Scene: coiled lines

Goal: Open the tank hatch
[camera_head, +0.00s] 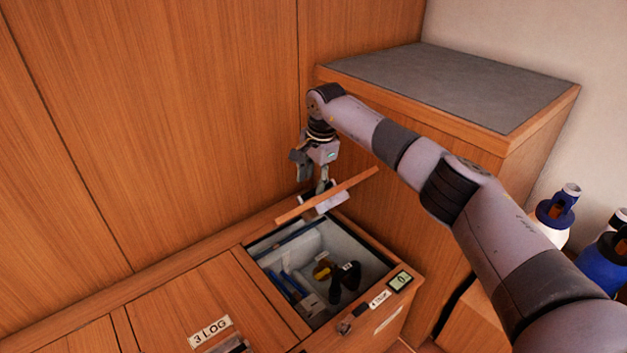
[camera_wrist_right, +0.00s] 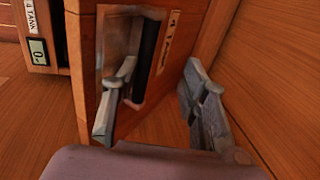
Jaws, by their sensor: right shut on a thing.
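The tank hatch (camera_head: 352,182) is a wooden panel, raised and tilted, seen nearly edge-on above its open compartment (camera_head: 375,262). My right gripper (camera_head: 325,186) is at the hatch and shut on it. In the right wrist view the hatch (camera_wrist_right: 88,75) shows a recess with a dark bar handle (camera_wrist_right: 147,60) and a partly readable label. One finger of my right gripper (camera_wrist_right: 160,80) reaches into the recess; the other is outside, to the right. The exact contact is hard to see. My left gripper is not in view.
Inside the compartment lie blue-handled items (camera_head: 287,287) and a dark and yellow object (camera_head: 340,275). A shut lid labelled "3 LOG" (camera_head: 210,290) is to the left. A tall grey-topped cabinet (camera_head: 460,85) stands behind right. Blue and white bottles (camera_head: 553,215) stand far right.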

